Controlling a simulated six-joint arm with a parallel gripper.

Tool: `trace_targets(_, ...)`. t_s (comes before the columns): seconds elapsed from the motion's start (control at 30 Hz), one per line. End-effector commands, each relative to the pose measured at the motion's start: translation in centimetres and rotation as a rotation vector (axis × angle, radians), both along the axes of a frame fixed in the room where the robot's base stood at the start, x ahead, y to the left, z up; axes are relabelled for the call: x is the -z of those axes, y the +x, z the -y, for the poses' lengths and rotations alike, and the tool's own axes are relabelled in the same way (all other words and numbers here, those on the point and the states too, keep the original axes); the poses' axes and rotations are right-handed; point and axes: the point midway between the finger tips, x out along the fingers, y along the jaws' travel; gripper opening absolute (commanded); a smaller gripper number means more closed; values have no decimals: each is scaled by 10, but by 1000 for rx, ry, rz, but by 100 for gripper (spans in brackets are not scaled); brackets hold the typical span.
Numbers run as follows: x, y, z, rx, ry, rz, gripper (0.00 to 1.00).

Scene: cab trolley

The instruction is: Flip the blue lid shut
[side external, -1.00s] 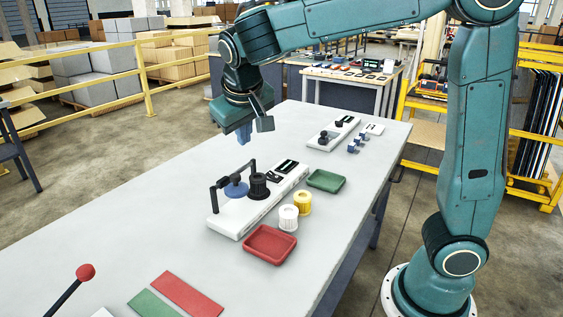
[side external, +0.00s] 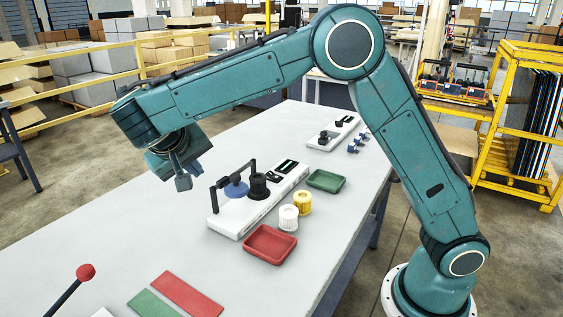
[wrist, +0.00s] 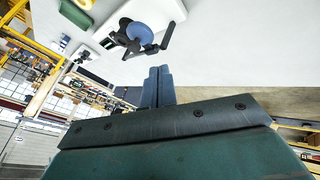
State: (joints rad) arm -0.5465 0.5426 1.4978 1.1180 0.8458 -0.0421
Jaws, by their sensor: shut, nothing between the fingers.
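The blue lid (side external: 236,188) is a round disc at the left part of a white base (side external: 236,221), beside a black round pot (side external: 259,187) and a black bar frame. In the side view the lid lies left of the pot, not over it. It also shows in the wrist view (wrist: 141,33), near dark parts. My gripper (side external: 199,168) is shut and empty, in the air to the left of the lid and above the table. Its blue fingertips (wrist: 159,70) are together in the wrist view, apart from the lid.
A red tray (side external: 270,245), a white jar (side external: 288,218), a yellow jar (side external: 303,203) and a green tray (side external: 326,181) stand to the right of the base. Another white base (side external: 331,138) is farther back. The table (side external: 140,215) is clear at left.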

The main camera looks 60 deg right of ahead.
Motion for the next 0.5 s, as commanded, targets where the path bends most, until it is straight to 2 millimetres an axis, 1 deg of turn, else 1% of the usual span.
trace_targets(0.5,3,1,2,1,-1,0,0)
